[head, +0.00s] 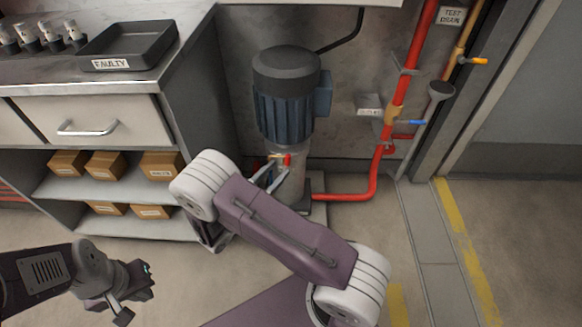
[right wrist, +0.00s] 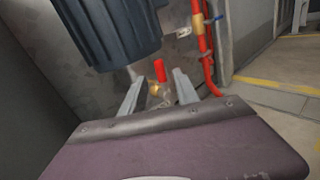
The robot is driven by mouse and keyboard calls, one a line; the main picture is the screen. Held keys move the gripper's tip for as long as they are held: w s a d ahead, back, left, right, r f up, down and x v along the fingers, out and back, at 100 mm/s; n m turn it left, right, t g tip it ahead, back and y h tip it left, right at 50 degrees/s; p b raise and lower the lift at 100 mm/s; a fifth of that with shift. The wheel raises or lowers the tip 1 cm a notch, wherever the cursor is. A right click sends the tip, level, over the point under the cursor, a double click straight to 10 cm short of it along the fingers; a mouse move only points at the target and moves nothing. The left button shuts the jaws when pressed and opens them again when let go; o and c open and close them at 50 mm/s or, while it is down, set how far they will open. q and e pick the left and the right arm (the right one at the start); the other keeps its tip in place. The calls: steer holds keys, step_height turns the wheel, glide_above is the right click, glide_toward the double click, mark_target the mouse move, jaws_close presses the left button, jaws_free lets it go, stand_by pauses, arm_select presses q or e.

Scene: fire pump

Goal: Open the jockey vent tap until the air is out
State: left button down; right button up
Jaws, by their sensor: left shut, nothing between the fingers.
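The jockey pump has a dark blue ribbed motor (head: 284,105) on top and stands on the floor by the back wall. Its motor also fills the upper left of the right wrist view (right wrist: 108,35). The vent tap's small red handle (head: 287,159) shows just below the motor. In the right wrist view the red handle (right wrist: 160,70) points up above a brass body (right wrist: 157,92). My right gripper (right wrist: 158,85) is open, one finger on each side of the tap in that picture; contact cannot be told. My left gripper (head: 140,284) is shut and empty at lower left, away from the pump.
A steel cabinet with shelves of boxes (head: 105,164) stands left of the pump, a dark tray (head: 130,42) marked FAULTY on top. Red pipe (head: 376,165) runs along the right, with a blue-handled valve (head: 411,122) and an orange-handled valve (head: 474,61). Floor at right is clear.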

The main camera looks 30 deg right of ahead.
steer(key=shift+r, duration=0.1)
steer(key=b+x, duration=0.5)
steer(key=x, duration=0.3)
steer(key=shift+d, duration=0.25)
steer(key=shift+w+d, duration=0.15)
steer(key=shift+d, duration=0.15)
jaws_close()
stand_by(0.7)
